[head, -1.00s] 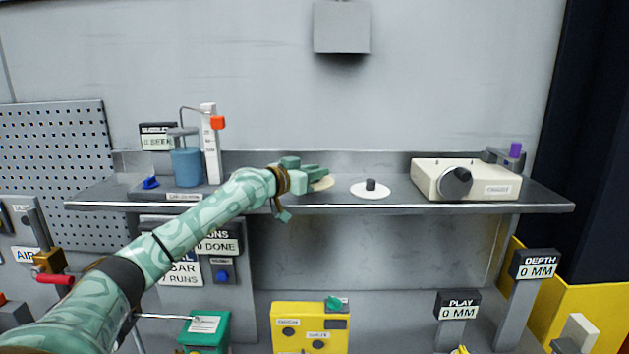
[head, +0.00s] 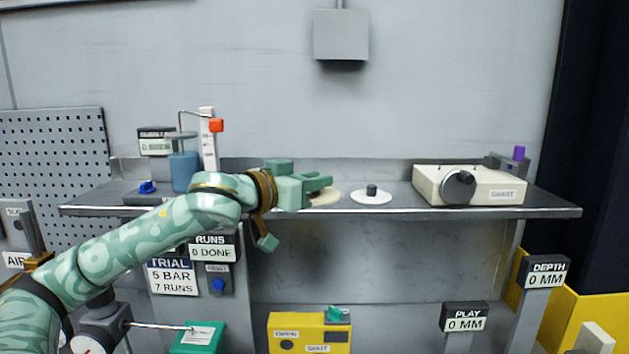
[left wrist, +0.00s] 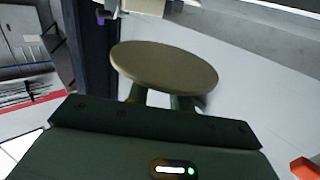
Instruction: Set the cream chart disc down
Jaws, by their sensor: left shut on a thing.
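The cream chart disc (head: 326,197) shows at the tips of my left gripper (head: 318,186) in the head view, partly hidden by the fingers. My left gripper is shut on it, over the left-middle part of the grey shelf (head: 420,212). In the left wrist view the disc (left wrist: 165,65) is a broad, slightly tilted oval beyond the gripper body and covers most of the fingers. I cannot tell whether it touches the shelf. A white disc with a black knob (head: 371,197) lies just right of it. My right gripper is not in view.
A cream box with a black dial (head: 470,185) stands at the shelf's right. A blue cylinder (head: 184,171) and a white column with a red block (head: 208,140) stand at its left. The shelf between the white disc and the cream box is clear.

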